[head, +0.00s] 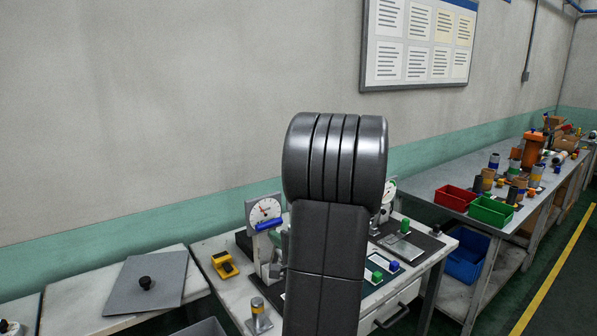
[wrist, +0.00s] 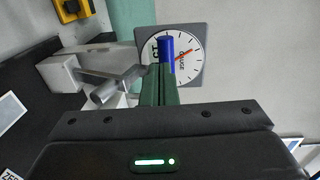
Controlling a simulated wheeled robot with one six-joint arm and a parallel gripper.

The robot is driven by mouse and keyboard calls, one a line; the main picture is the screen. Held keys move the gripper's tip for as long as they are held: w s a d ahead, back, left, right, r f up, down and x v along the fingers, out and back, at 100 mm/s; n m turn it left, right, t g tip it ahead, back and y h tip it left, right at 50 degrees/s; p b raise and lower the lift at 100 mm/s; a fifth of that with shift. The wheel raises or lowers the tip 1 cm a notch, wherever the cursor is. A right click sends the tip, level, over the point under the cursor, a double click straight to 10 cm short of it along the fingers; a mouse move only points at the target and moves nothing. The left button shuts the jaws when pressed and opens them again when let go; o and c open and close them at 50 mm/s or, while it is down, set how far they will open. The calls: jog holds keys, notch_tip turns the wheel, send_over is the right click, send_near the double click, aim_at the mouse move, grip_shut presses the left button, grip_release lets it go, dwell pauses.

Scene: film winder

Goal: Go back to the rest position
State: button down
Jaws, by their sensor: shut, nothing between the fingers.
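My gripper (wrist: 157,78) shows in the wrist view as narrow green fingers close together, shut and empty, pointing at the bench fixture. A blue bar (wrist: 165,50) stands just past the fingertips, in front of a white dial gauge (wrist: 187,55); I cannot tell whether the fingers touch the bar. In the head view the gauge (head: 265,211) and blue bar (head: 270,224) are just left of my raised dark arm, which hides most of the gripper and the middle of the bench.
A right bench holds red (head: 455,197) and green (head: 491,211) bins.

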jog(key=s+d+m+b, duration=0.1)
jog(key=s+d+b, duration=0.2)
jog(key=s+d, duration=0.5)
jog(key=shift+s+d+m, duration=0.3)
jog(key=shift+s, duration=1.5)
